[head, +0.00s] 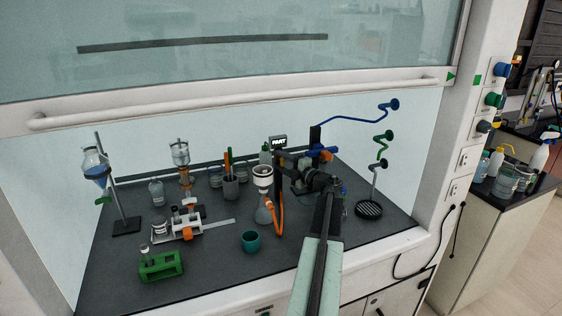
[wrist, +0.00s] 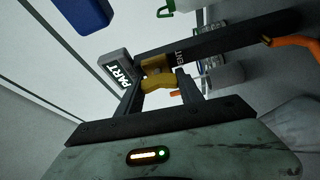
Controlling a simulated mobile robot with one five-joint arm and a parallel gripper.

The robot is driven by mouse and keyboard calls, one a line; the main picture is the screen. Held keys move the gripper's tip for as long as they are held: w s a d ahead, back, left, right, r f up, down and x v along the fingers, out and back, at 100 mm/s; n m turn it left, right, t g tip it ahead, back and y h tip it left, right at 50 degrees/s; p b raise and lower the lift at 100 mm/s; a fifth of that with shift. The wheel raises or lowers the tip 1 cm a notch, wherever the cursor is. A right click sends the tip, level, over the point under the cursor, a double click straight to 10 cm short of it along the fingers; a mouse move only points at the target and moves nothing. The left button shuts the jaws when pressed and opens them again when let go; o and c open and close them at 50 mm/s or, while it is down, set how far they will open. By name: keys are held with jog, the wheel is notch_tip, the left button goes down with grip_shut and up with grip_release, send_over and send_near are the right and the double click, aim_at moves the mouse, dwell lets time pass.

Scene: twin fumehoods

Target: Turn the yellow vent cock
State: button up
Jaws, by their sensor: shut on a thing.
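The yellow vent cock (wrist: 158,80) shows in the wrist view between the two dark fingers of my gripper (wrist: 160,92), which is shut on it. A dark bar lies just behind the cock, and a sign reading PART (wrist: 122,72) stands beside it. In the head view, my gripper (head: 284,160) is near the back of the hood's worktop, just below the PART sign (head: 278,141). The cock cannot be made out in the head view; my gripper and arm cover that area.
A flask with funnel and orange tube (head: 264,210) stands close left of my arm. A teal beaker (head: 250,241) and a green rack (head: 161,265) are nearer the front. A round black-based stand (head: 369,209) is to the right. The sash (head: 240,104) is raised.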

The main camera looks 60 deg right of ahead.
dwell(0.4)
jog(key=o, duration=1.4)
jog(key=v, duration=0.7)
jog(key=shift+s+a, duration=0.1)
jog(key=shift+s, duration=0.25)
